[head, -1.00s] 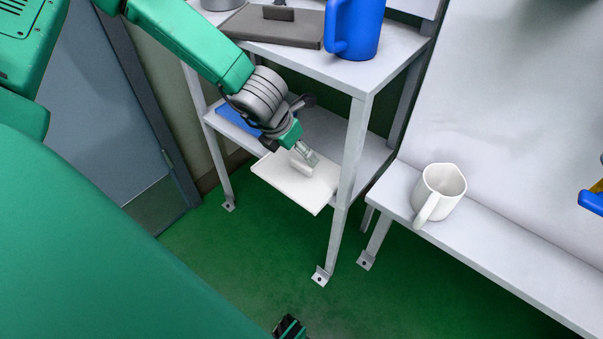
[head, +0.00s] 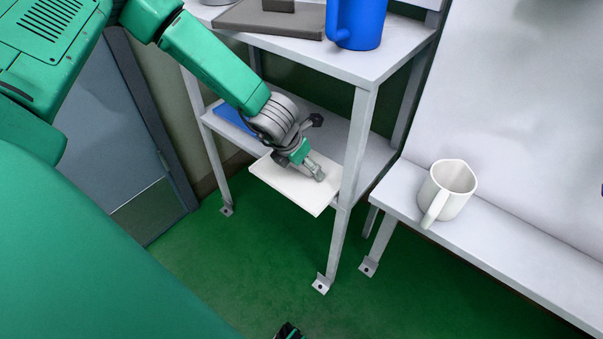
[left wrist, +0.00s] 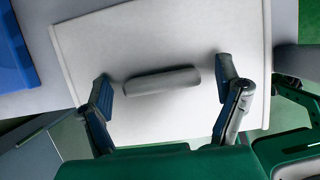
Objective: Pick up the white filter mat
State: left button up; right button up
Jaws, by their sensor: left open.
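The white filter mat (head: 292,190) is a flat white plate with a raised grey bar handle. It lies on the lower shelf of the rack and sticks out past the front edge. It also fills most of the left wrist view (left wrist: 180,30), with the handle (left wrist: 162,81) in the middle. My left gripper (head: 318,174) is low over the mat. In the left wrist view it is open (left wrist: 163,70), one finger near each end of the handle, with gaps left. A dark part at the bottom edge of the head view may be my right gripper (head: 289,331); its jaws cannot be made out.
A blue flat item (head: 230,115) lies left of the mat on the lower shelf. The upper shelf holds a blue pitcher (head: 355,22) and a grey plate with a handle (head: 268,22). A rack post (head: 352,150) stands right of the mat. A white jug (head: 447,190) stands on the bench.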

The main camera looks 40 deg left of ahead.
pick_arm(q)
jog(key=c, duration=1.3)
